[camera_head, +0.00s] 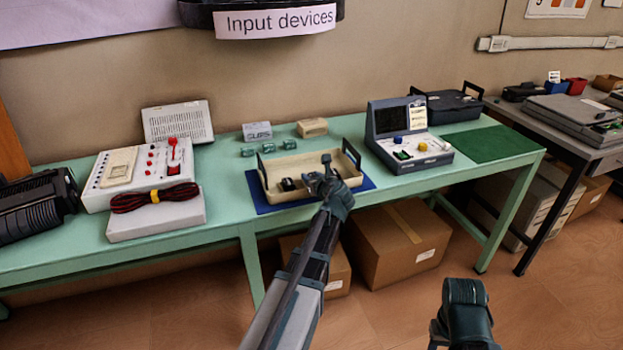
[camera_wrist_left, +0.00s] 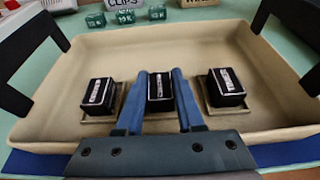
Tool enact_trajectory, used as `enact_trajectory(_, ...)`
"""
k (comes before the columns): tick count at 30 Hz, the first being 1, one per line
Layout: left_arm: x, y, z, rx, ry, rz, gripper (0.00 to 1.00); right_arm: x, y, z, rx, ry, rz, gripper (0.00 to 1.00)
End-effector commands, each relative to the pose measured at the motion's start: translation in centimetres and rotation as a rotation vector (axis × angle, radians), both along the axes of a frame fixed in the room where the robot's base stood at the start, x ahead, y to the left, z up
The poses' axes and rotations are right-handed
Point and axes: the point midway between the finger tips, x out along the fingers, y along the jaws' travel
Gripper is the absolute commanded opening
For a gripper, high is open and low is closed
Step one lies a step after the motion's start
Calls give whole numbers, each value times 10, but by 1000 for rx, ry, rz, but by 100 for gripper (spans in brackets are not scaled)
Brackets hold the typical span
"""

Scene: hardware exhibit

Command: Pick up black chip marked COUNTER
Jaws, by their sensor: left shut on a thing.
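Three black chips with white labels stand in a row in a beige tray (camera_wrist_left: 225,45) with black handles, best seen in the left wrist view. The left chip (camera_wrist_left: 99,93) and the right chip (camera_wrist_left: 226,86) sit in shallow square seats. The middle chip (camera_wrist_left: 160,88) is between the blue fingers of my left gripper (camera_wrist_left: 160,80), which is shut on it. The label lettering is too small to read surely, so I cannot tell which says COUNTER. In the head view my left gripper (camera_head: 327,178) is over the tray (camera_head: 285,165) and hides part of it.
The tray stands on a blue mat (camera_head: 264,200) on a green table (camera_head: 222,190). Several small teal blocks (camera_head: 268,148) lie behind it. A blue-grey tester (camera_head: 407,135) stands to the right, and a device with red cable (camera_head: 155,197) to the left. A dark part of my right arm shows low right.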

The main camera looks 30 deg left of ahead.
Motion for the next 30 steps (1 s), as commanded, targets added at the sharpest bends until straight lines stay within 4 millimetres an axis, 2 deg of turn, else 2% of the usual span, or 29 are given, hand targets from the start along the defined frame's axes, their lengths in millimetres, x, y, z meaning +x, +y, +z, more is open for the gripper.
enact_trajectory(5, 0, 0, 11, 0, 0, 0, 0, 0, 0, 11, 0, 0, 0, 50)
enact_trajectory(13, -2, -3, 42, 0, 0, -1, 0, 0, 0, 42, 0, 0, 0, 50)
enact_trajectory(15, -13, -21, 38, -1, 0, -4, 0, 0, 0, 38, 0, 0, 0, 50)
enact_trajectory(21, -33, -60, 41, 0, 0, -4, 0, 0, 0, 42, 0, 0, 0, 50)
enact_trajectory(30, -59, -110, 47, 1, 1, -4, 0, 0, 0, 47, 0, 0, 0, 50)
